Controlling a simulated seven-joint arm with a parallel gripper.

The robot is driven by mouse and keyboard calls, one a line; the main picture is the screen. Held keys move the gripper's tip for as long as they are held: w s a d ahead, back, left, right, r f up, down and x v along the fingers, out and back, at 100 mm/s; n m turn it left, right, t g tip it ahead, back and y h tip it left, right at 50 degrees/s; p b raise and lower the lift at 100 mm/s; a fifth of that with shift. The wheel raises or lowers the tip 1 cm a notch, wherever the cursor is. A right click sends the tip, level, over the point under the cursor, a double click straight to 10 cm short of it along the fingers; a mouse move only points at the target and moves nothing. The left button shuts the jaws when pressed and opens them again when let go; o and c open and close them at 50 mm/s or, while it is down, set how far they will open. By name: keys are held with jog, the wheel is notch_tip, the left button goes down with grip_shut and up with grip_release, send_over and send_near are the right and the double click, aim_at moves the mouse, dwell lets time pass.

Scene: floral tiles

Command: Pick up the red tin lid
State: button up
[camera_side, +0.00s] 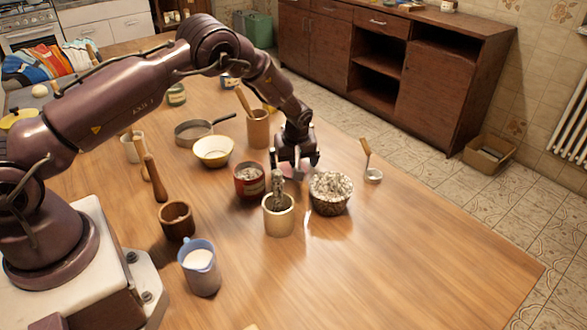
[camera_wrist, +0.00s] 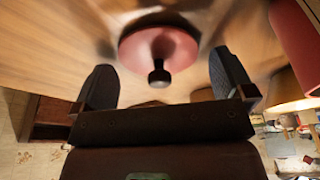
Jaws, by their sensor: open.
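The red tin lid (camera_wrist: 157,46) shows in the wrist view as a round pinkish-red disc with a dark knob (camera_wrist: 159,75) at its centre. It lies on the wooden table. My gripper (camera_wrist: 163,82) is open, with one finger on each side of the knob in that picture; the fingers do not appear to touch it. In the side view my gripper (camera_side: 296,168) points down low over the table, and a pinkish edge of the lid (camera_side: 290,172) shows beneath it, mostly hidden by the gripper and the things in front.
A red tin (camera_side: 249,184) stands left of my gripper. A beige pot (camera_side: 279,221) with a utensil stands in front, and a patterned bowl (camera_side: 330,205) stands close on the right. A wooden holder (camera_side: 258,134) stands behind. The table's right front is clear.

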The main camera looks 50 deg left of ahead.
jog(key=shift+c, duration=0.2)
jog(key=c, duration=0.8)
jog(key=shift+r, duration=0.15)
